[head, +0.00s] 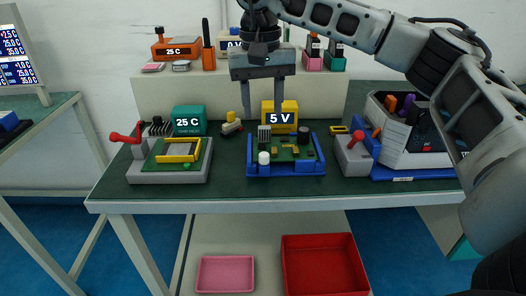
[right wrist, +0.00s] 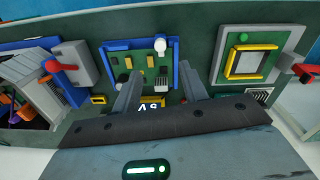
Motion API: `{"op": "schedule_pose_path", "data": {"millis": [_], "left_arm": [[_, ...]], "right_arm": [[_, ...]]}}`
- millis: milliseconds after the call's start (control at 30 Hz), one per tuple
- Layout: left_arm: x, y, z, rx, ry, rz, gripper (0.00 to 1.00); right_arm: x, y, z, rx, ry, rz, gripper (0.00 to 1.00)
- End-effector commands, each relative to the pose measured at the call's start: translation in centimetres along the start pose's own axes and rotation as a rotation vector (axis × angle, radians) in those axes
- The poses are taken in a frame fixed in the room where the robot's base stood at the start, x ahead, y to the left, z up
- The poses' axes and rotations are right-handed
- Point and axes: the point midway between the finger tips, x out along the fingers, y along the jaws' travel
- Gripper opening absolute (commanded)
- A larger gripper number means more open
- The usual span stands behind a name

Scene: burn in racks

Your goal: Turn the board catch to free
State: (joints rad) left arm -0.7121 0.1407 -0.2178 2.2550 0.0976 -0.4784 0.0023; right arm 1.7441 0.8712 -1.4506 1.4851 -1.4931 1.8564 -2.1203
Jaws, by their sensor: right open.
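Two red levers could be the board catch, and I cannot tell which. One red lever (head: 126,136) is on the left side of a grey fixture (head: 150,178) with a green board and yellow frame (head: 180,152). The other red lever (head: 376,143) is on a grey block (head: 352,160) right of the middle. Between them a green circuit board (head: 288,153) sits in a blue tray (head: 286,170). My right gripper (head: 263,108) is open and empty above the back of this tray, apart from both levers. In the right wrist view its fingers (right wrist: 160,78) point toward the board. My left gripper is out of view.
A yellow 5 V block (head: 284,107) stands behind the tray, and a teal 25 C block (head: 188,121) behind the left fixture. A grey bin of coloured tools (head: 402,157) stands at the right. Pink (head: 225,274) and red (head: 325,265) trays lie below. The bench's front strip is clear.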

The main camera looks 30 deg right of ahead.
Motion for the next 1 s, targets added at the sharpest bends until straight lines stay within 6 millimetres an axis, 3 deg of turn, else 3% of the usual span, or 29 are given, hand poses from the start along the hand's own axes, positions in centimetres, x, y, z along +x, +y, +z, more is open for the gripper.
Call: {"op": "schedule_pose_path", "data": {"millis": [300,500,967,1000], "left_arm": [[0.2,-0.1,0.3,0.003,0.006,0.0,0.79],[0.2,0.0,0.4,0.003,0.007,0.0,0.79],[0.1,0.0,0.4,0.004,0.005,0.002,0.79],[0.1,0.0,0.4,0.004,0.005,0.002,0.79]], "right_arm": [[7.1,0.1,0.0,0.002,-0.002,0.001,0.43],[9.9,0.0,0.0,0.001,0.0,0.0,0.43],[11.1,0.0,0.0,0.001,0.001,-0.001,0.43],[11.1,0.0,0.0,0.001,0.001,-0.001,0.32]]}}
